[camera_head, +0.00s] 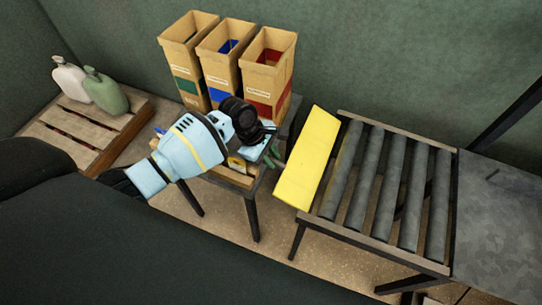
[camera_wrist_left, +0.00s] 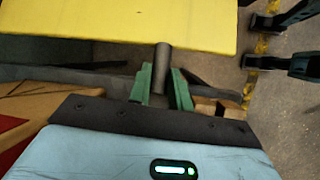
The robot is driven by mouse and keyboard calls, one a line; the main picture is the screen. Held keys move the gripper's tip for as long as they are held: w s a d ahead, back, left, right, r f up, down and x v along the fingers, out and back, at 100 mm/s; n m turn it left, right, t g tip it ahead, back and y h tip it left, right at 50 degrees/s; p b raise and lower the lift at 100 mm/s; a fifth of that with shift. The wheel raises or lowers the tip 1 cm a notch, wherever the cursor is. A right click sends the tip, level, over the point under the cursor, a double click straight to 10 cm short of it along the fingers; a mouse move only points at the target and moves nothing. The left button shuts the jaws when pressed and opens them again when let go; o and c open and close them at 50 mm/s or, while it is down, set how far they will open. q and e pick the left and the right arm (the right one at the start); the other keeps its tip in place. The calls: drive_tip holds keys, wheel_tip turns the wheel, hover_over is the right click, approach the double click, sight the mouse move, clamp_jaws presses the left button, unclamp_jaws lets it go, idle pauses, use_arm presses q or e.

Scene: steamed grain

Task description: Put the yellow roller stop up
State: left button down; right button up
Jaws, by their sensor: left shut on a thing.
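The yellow roller stop (camera_head: 308,160) is a flat yellow plate at the left end of the roller conveyor (camera_head: 388,190). It looks tilted up in the head view. In the left wrist view the yellow plate (camera_wrist_left: 120,18) crosses the top, with a short dark grey round handle (camera_wrist_left: 162,58) coming from it towards me. My left gripper (camera_head: 278,158) is just left of the plate. Its green fingers (camera_wrist_left: 162,78) are shut on this handle, one on each side. My right gripper is not in view.
Three tall cardboard boxes (camera_head: 228,62) with green, blue and red labels stand behind my left gripper on a small table (camera_head: 252,200). Two jugs (camera_head: 105,92) stand on a wooden pallet (camera_head: 75,140) at left. A grey tabletop (camera_head: 500,220) adjoins the conveyor's right end.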

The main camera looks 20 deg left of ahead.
use_arm(q)
drive_tip(key=shift+w+r, duration=0.35)
drive_tip(key=shift+r, duration=0.05)
drive_tip(key=c, duration=1.3)
unclamp_jaws()
drive_tip(key=shift+f, duration=0.1)
drive_tip(key=shift+c, duration=0.2)
drive_tip(key=shift+o, duration=0.2)
drive_tip(key=shift+f, duration=0.1)
drive_tip(key=shift+s, duration=0.1)
drive_tip(key=w+p+v, duration=0.1)
drive_tip(key=p+v, duration=0.1)
drive_tip(key=v, duration=0.5)
drive_tip(key=shift+s+r, duration=0.35)
drive_tip(key=shift+s, duration=0.2)
drive_tip(key=shift+a, duration=0.15)
